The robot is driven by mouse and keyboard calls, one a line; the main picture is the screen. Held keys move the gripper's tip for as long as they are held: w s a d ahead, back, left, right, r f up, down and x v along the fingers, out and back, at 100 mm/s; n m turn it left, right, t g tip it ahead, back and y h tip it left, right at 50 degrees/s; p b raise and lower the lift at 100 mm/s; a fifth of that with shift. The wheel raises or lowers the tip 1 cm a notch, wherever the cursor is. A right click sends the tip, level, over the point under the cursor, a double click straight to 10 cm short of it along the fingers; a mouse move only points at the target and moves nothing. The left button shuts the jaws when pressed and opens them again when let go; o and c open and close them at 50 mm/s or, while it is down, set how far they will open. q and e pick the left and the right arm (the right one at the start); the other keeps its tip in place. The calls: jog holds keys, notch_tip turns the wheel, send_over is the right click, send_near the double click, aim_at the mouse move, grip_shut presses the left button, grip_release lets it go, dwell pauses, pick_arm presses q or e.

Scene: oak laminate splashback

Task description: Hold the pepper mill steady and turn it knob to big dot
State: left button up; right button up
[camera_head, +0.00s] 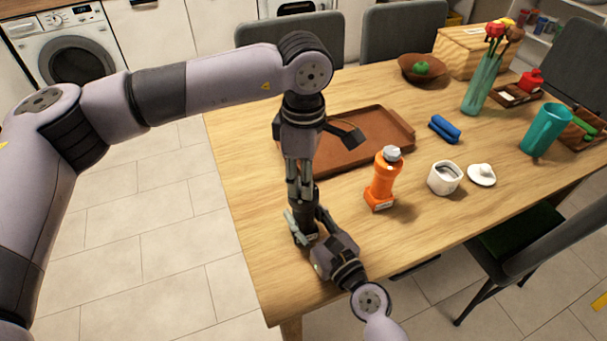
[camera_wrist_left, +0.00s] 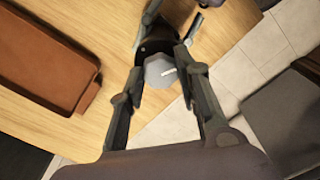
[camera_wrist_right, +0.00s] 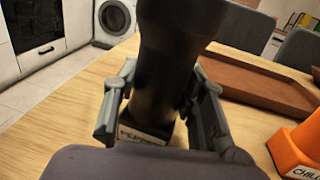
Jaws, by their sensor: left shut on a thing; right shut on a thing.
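The dark pepper mill (camera_head: 304,213) stands upright near the table's front left corner. Its body (camera_wrist_right: 165,60) fills the middle of the right wrist view, with a white label low down. My right gripper (camera_wrist_right: 160,105) is shut around the lower body; in the head view it (camera_head: 313,228) comes from the front. My left gripper (camera_head: 300,187) points down from above and is shut on the mill's grey knob. In the left wrist view the knob (camera_wrist_left: 160,72) sits between the fingers, with a white pointer line pointing right. No dot marks are readable.
An orange mill (camera_head: 383,180) with a grey knob stands to the right. A brown tray (camera_head: 365,152) lies behind. A white pot (camera_head: 444,178), its lid (camera_head: 482,175), a blue object (camera_head: 445,129) and a teal pitcher (camera_head: 545,129) are further right. Table edges are close to the pepper mill.

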pick_arm(q)
jog(key=shift+m, duration=0.9)
jog(key=shift+c, duration=0.2)
jog(key=o, duration=1.2)
notch_tip(320, 180, up, 12)
pick_arm(e)
jog(key=o, duration=1.4)
jog(key=shift+c, duration=0.2)
